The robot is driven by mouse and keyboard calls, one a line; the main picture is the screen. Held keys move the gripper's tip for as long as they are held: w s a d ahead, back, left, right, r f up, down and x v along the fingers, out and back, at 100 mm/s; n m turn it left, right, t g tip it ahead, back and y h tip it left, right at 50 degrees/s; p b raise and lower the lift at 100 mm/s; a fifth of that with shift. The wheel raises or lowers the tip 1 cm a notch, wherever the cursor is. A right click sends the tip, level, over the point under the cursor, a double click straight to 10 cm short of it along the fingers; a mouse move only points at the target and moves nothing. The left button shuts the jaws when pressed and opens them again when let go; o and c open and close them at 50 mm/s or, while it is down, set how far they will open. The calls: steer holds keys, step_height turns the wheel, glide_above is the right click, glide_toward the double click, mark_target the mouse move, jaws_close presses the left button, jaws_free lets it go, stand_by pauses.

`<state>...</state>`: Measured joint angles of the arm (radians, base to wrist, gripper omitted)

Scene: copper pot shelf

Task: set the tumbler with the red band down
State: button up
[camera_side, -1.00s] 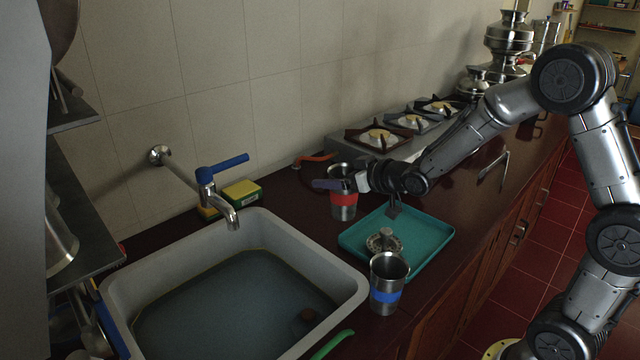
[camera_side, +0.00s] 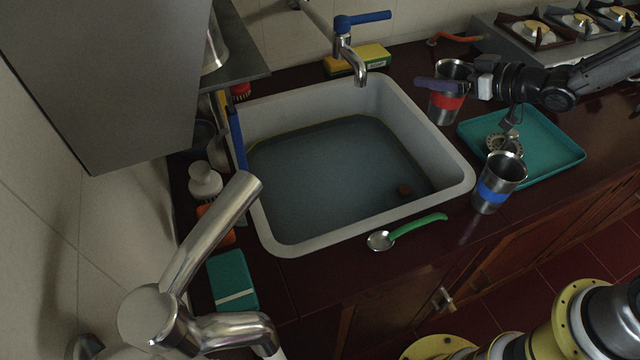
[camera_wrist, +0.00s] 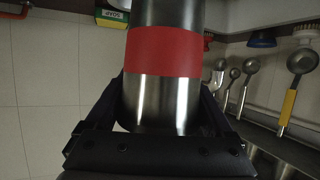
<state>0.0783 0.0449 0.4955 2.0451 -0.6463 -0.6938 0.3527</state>
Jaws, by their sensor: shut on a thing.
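The steel tumbler with the red band (camera_side: 447,104) is upright at the right of the sink in the side view, beside the tray's left corner. My gripper (camera_side: 449,83) is shut on it from the right, with a finger across its upper side above the band. The wrist view shows the tumbler (camera_wrist: 164,52) large between the fingers (camera_wrist: 160,118). Its base is at or very near the counter; I cannot tell whether it touches. A second steel tumbler with a blue band (camera_side: 493,190) stands in front of the tray, apart from my gripper.
A teal tray (camera_side: 556,150) holding a metal piece (camera_side: 510,143) lies just right of the held tumbler. The water-filled sink (camera_side: 437,150) is to the left. A green-handled spoon (camera_side: 412,229) lies in front of the sink. The stove (camera_side: 560,45) is behind.

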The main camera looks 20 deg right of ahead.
steer(key=s+a+f+n+g+y, duration=0.2)
steer(key=a+f+n+g+y, duration=0.4)
steer(key=a, duration=0.6)
steer(key=s+a+f+n+g+y, duration=0.1)
steer(key=a+f+n+y, duration=0.15)
steer(key=a+f, duration=0.65)
steer(key=shift+n+h, duration=0.25)
steer(key=shift+n, duration=0.2)
steer(key=shift+s+a+f, duration=0.1)
steer(key=shift+a+f, duration=0.4)
steer(key=shift+f, duration=1)
steer(key=shift+s+a+f, duration=0.1)
steer(key=shift+a+f, duration=0.4)
steer(key=shift+f, duration=0.95)
steer(key=shift+s+a+f, duration=0.1)
steer(key=shift+a+f, duration=0.4)
steer(key=shift+f, duration=1)
steer(key=shift+f, duration=0.2)
steer(key=o, duration=1.2)
steer(key=shift+c, duration=0.2)
steer(key=shift+g, duration=0.3)
